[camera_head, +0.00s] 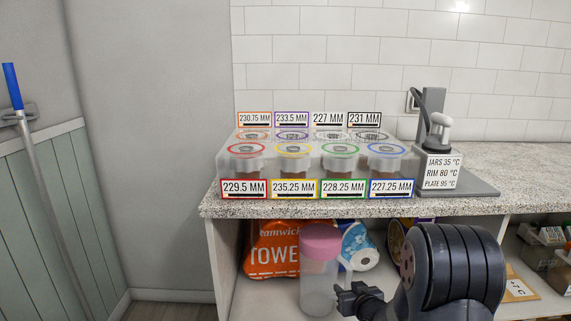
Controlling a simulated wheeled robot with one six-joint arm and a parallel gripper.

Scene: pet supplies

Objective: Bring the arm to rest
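My arm shows at the lower right, in front of the counter's shelf. The dark end piece of my gripper (357,299) is at the bottom edge, to the left of my large dark arm link. Its fingertips are too small and dark to tell whether they are open or shut. A clear jar with a pink lid (321,243) is just to the left of my gripper in the picture. I cannot tell whether the gripper touches it.
A speckled counter (300,207) holds a rack of jars (335,160) with size labels and a grey device (438,135) with a temperature label. Below are an orange towel pack (272,250) and a blue-white roll (358,247). A blue-handled pole (13,87) leans at left.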

